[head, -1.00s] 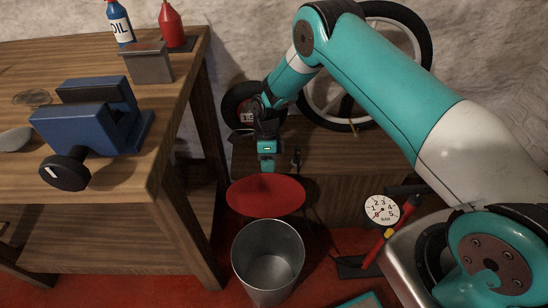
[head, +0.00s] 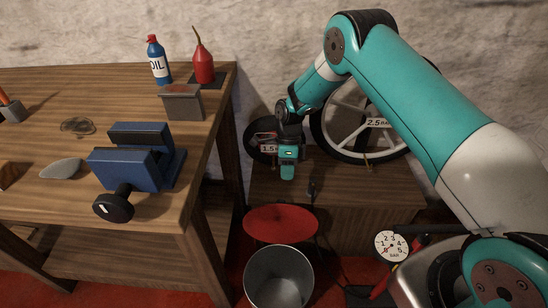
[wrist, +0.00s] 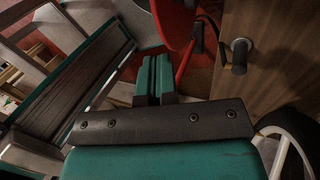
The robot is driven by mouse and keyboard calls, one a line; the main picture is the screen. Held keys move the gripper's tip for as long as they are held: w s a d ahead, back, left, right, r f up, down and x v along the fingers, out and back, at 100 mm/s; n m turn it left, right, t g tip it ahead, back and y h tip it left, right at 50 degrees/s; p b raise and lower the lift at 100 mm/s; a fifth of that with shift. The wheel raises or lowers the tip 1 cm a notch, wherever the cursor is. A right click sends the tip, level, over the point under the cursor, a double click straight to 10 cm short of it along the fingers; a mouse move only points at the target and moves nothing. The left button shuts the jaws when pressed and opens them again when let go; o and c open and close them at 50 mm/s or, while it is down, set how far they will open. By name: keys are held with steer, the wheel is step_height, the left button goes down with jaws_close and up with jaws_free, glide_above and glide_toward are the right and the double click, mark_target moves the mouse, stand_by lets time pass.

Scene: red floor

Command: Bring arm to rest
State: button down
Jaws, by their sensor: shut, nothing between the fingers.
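My gripper (head: 287,172) hangs at the end of my teal and white arm in the head view, pointing down. It is in front of the back wall, above the low wooden cabinet and the red round seat. In the wrist view its two teal fingers (wrist: 153,78) lie together, with nothing between them. My gripper touches nothing that I can make out.
A workbench (head: 60,98) on the left carries a blue vise (head: 130,168), an oil bottle (head: 158,62) and a red oil can (head: 203,62). A red stool (head: 281,223), a metal bucket (head: 278,277), a low cabinet (head: 350,195), wheels (head: 330,125) and a pump gauge (head: 387,245) stand nearby.

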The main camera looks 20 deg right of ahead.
steer(key=s+a+r+n+t+p, duration=0.1)
steer(key=s+a+r+n, duration=0.2)
steer(key=r, duration=0.6)
steer(key=s+r+n+p, duration=0.1)
steer(key=s+r+n, duration=0.1)
steer(key=r+n, duration=0.5)
steer(key=s+a+r+n+t+p, duration=0.1)
steer(key=s+a+r+n, duration=0.15)
steer(key=r, duration=0.75)
steer(key=s+r+n+y+p, duration=0.1)
steer(key=s+r+n, duration=0.3)
steer(key=s, duration=0.3)
steer(key=s+r+n+t+p, duration=0.1)
steer(key=s+r+n, duration=0.4)
steer(key=s+n, duration=0.2)
steer(key=s+r+n+t+y+p, duration=0.1)
steer(key=s+r+n, duration=0.3)
steer(key=s+n, duration=0.2)
steer(key=shift+s+a+r+y, duration=0.25)
steer(key=shift+s+r+y, duration=0.1)
steer(key=shift+s, duration=0.65)
